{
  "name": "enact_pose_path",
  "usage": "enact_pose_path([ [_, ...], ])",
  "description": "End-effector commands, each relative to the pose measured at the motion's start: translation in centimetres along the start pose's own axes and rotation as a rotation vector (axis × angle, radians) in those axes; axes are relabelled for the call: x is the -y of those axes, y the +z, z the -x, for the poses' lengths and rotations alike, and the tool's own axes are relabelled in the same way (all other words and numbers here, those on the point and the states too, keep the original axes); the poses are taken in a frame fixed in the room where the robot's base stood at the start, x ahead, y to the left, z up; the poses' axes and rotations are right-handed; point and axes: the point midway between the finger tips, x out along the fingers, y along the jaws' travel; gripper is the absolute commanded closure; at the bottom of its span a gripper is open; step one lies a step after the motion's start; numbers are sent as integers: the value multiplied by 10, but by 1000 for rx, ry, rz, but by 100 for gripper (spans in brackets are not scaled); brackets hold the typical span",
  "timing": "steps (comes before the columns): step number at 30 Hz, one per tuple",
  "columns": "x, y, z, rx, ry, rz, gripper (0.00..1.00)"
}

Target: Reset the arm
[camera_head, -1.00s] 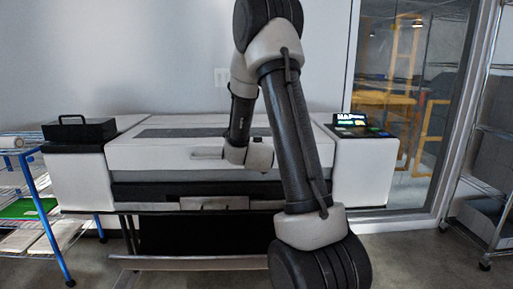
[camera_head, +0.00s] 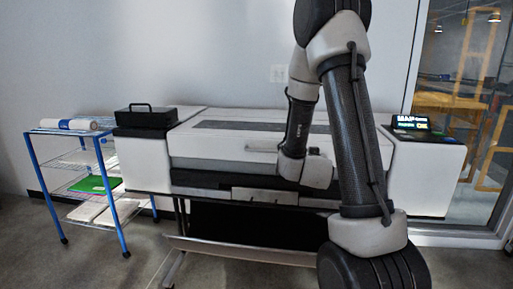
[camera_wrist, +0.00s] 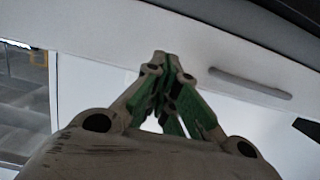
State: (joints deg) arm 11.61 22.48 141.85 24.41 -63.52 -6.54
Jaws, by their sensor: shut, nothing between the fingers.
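My gripper (camera_wrist: 163,62) shows in the wrist view with its green-padded fingers drawn together at the tips and nothing between them. Behind it is a pale surface with a long grey handle. In the head view my arm is folded in front of the large printer (camera_head: 250,140), right of its middle. The gripper itself cannot be made out in the head view.
A blue-framed wire cart (camera_head: 120,215) stands left of the printer, with a white roll (camera_head: 68,124) on top and a green item (camera_head: 92,184) on a shelf. A black case (camera_head: 146,116) sits on the printer's left end. A lit display (camera_head: 411,123) is at its right end. A glass partition (camera_head: 480,190) stands at far right.

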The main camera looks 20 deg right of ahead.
Motion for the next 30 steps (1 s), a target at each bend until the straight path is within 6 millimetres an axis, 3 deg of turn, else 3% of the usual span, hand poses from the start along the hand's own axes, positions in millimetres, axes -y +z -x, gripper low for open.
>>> enact_pose_path([
  [5, 1, 5, 0, 21, -2, -5, 100],
  [8, 5, 30, 2, 130, -21, -9, 100],
  [10, 12, 64, 8, 274, -52, -7, 100],
  [12, 20, 103, 24, 459, -92, 5, 100],
  [16, 34, 133, 76, 766, -181, 35, 100],
  [19, 40, 127, 129, 957, -251, 88, 100],
  [22, 37, 106, 188, 1111, -308, 165, 100],
  [27, 14, 60, 274, 1242, -356, 305, 100],
  [30, -1, 33, 311, 1239, -371, 367, 100],
])
